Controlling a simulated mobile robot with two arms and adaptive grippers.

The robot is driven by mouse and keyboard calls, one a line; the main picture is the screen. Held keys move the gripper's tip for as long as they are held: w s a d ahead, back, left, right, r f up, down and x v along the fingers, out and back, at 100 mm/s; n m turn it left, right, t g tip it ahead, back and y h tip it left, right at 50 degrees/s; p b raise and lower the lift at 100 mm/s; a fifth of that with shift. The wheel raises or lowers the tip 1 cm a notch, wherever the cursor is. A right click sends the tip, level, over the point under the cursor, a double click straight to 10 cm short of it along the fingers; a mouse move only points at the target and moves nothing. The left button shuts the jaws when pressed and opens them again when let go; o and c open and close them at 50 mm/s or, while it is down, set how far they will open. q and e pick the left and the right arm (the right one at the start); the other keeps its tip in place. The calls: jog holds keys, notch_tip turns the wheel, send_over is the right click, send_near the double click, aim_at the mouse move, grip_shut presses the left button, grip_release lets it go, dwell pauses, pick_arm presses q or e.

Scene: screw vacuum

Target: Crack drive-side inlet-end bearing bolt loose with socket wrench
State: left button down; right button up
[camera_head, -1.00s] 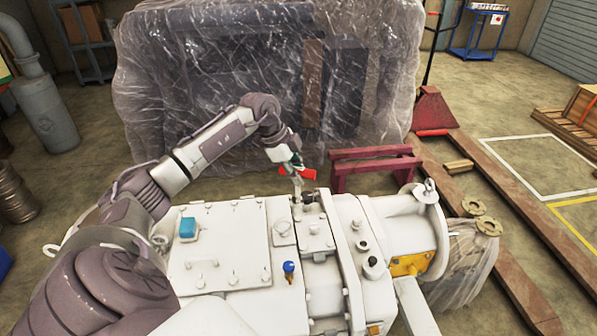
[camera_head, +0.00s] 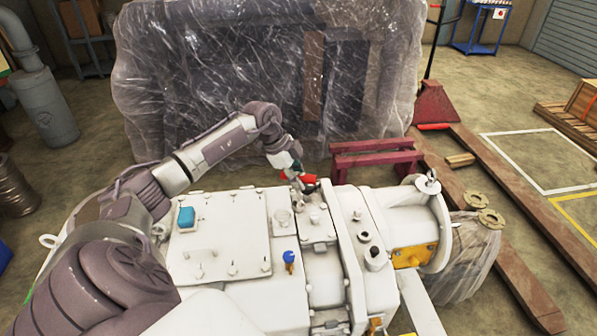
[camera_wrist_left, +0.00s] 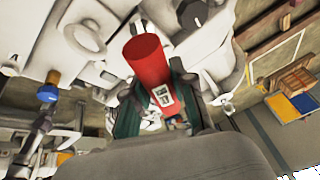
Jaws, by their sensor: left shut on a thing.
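The white vacuum pump body (camera_head: 258,210) fills the middle of the head view, and the bearing housing part (camera_head: 322,222) is just below my left gripper. My left gripper (camera_head: 296,174) is at the far side of the pump, shut on a red-handled tool (camera_head: 307,183), apparently the socket wrench. In the left wrist view the red handle (camera_wrist_left: 147,62) sticks out between the green-padded fingers. The socket end is hidden, so I cannot tell whether it sits on a bolt. A dark bolt-like part (camera_wrist_left: 193,14) shows beyond the handle. The drive-side bearing bolt cannot be singled out. My right gripper is not in view.
A plastic-wrapped machine (camera_head: 250,80) stands behind the pump.

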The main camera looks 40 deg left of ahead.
pick_arm(q)
jog(key=shift+r+p, duration=0.1)
jog(key=shift+p, duration=0.2)
dwell(0.4)
dwell(0.4)
dwell(0.3)
jog(key=shift+f, duration=0.7)
dwell(0.3)
jog(key=shift+r, duration=0.1)
